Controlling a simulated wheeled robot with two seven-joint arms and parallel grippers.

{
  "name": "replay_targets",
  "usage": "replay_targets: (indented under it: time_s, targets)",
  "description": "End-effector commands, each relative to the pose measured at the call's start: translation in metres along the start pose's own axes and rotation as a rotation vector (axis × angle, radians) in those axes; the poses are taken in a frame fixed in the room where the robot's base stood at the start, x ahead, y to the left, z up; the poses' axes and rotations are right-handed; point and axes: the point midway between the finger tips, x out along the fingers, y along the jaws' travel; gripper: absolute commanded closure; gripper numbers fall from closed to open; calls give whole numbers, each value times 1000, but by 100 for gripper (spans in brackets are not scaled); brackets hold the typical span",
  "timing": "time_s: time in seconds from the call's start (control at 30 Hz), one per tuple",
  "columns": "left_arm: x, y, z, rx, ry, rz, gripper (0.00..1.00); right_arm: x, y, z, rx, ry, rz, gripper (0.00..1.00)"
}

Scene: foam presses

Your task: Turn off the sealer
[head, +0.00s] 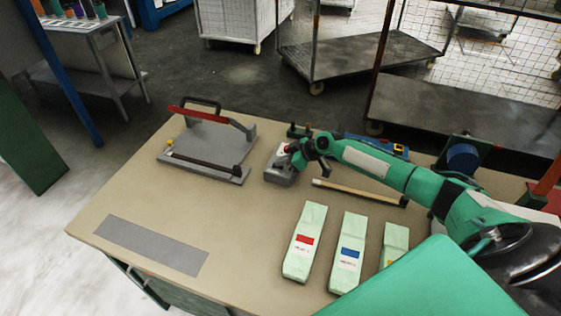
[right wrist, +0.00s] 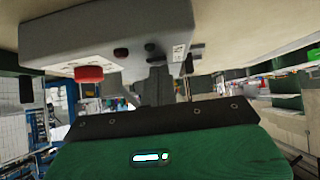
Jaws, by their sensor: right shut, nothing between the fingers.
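A grey control box (head: 279,170) sits on the tan table near its middle. In the right wrist view the grey box (right wrist: 110,32) fills the upper part, with a red button (right wrist: 88,73) and small dark knobs on its faces. The sealer (head: 205,143), a grey plate frame with a red bar and a dark handle, stands to the left of the box. My right gripper (head: 292,150) is at the box's top right side; it also shows in the right wrist view (right wrist: 155,85). It is shut and empty. Whether it touches the box is unclear. My left gripper is out of view.
Three pale green packs lie at the front: one with a red label (head: 305,243), one blue (head: 348,253), one yellow (head: 396,240). A wooden stick (head: 355,191) lies behind them. A grey mat (head: 150,245) lies front left. The table's left middle is clear.

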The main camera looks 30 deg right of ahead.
Motion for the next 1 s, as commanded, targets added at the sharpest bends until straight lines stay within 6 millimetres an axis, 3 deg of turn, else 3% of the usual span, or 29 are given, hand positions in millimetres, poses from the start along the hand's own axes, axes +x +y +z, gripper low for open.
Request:
replay_targets:
  time_s: [0.2, 0.37, 0.8, 1.0]
  targets:
    - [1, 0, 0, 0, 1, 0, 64, 0, -1, 9, 2, -15, -3, 100]
    - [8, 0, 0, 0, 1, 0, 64, -14, 0, 9, 0, -13, -2, 100]
    - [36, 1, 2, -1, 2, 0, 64, -96, 0, 4, -3, -6, 2, 100]
    - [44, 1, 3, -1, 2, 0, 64, -124, -1, 2, -1, -4, 1, 100]
